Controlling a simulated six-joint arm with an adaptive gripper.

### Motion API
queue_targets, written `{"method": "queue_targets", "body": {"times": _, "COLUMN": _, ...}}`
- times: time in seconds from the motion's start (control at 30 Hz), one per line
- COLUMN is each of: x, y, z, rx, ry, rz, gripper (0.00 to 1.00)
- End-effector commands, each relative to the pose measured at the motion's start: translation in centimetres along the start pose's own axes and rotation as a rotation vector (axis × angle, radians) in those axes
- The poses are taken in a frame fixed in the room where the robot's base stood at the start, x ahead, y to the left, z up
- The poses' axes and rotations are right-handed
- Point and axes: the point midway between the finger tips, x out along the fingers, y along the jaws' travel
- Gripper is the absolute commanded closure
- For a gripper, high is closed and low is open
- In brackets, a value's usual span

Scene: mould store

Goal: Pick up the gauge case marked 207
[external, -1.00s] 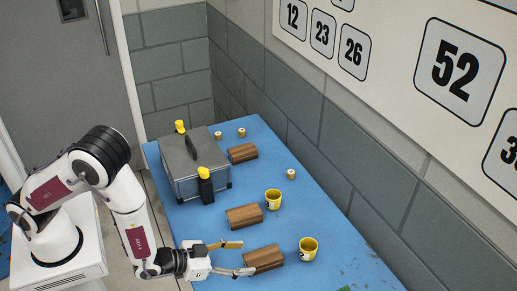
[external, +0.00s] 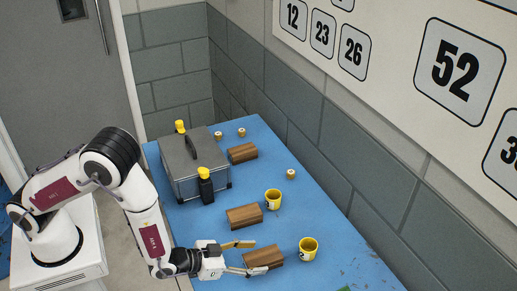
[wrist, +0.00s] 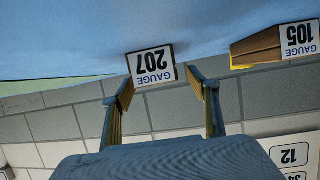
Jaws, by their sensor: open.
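The gauge case marked 207 is a brown wooden block (external: 264,256) near the front of the blue table in the external view. In the wrist view its white label (wrist: 152,66) appears upside down, reading GAUGE 207. My gripper (external: 257,257) is open and low over the table. Its two fingers reach along either side of the case's near end. In the wrist view the label end lies between and just beyond the fingertips (wrist: 163,86). I cannot tell whether either finger touches it.
The case marked 105 (wrist: 275,45) is at right in the wrist view.

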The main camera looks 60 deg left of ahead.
Motion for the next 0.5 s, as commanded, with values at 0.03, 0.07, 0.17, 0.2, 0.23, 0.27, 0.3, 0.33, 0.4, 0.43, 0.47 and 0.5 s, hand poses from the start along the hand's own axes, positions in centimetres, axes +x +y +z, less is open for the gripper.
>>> {"method": "queue_targets", "body": {"times": 0.03, "x": 0.5, "y": 0.1, "z": -0.1, "rx": -0.002, "ry": 0.0, "rz": -0.001, "gripper": 0.4}}
{"method": "queue_targets", "body": {"times": 0.07, "x": 0.8, "y": 0.1, "z": -0.2, "rx": -0.002, "ry": 0.0, "rz": -0.001, "gripper": 0.4}}
{"method": "queue_targets", "body": {"times": 0.17, "x": 1.8, "y": 0.3, "z": -0.4, "rx": -0.001, "ry": 0.001, "rz": -0.002, "gripper": 0.4}}
{"method": "queue_targets", "body": {"times": 0.2, "x": 2.2, "y": 0.2, "z": -0.3, "rx": -0.001, "ry": 0.0, "rz": -0.002, "gripper": 0.4}}
{"method": "queue_targets", "body": {"times": 0.23, "x": 2.5, "y": 0.2, "z": -0.3, "rx": 0.0, "ry": -0.001, "rz": -0.001, "gripper": 0.4}}
{"method": "queue_targets", "body": {"times": 0.27, "x": 2.8, "y": 0.3, "z": -0.3, "rx": 0.0, "ry": -0.001, "rz": -0.001, "gripper": 0.4}}
{"method": "queue_targets", "body": {"times": 0.3, "x": 3.1, "y": 0.3, "z": -0.3, "rx": 0.0, "ry": 0.0, "rz": 0.0, "gripper": 0.4}}
{"method": "queue_targets", "body": {"times": 0.33, "x": 3.3, "y": 0.3, "z": -0.3, "rx": -0.001, "ry": 0.0, "rz": 0.0, "gripper": 0.4}}
{"method": "queue_targets", "body": {"times": 0.4, "x": 3.6, "y": 0.3, "z": -0.3, "rx": -0.001, "ry": 0.0, "rz": 0.0, "gripper": 0.4}}
{"method": "queue_targets", "body": {"times": 0.43, "x": 3.7, "y": 0.3, "z": -0.3, "rx": 0.0, "ry": 0.0, "rz": 0.0, "gripper": 0.4}}
{"method": "queue_targets", "body": {"times": 0.47, "x": 3.8, "y": 0.3, "z": -0.3, "rx": 0.0, "ry": 0.0, "rz": 0.0, "gripper": 0.4}}
{"method": "queue_targets", "body": {"times": 0.5, "x": 3.8, "y": 0.3, "z": -0.3, "rx": 0.0, "ry": 0.0, "rz": 0.0, "gripper": 0.4}}
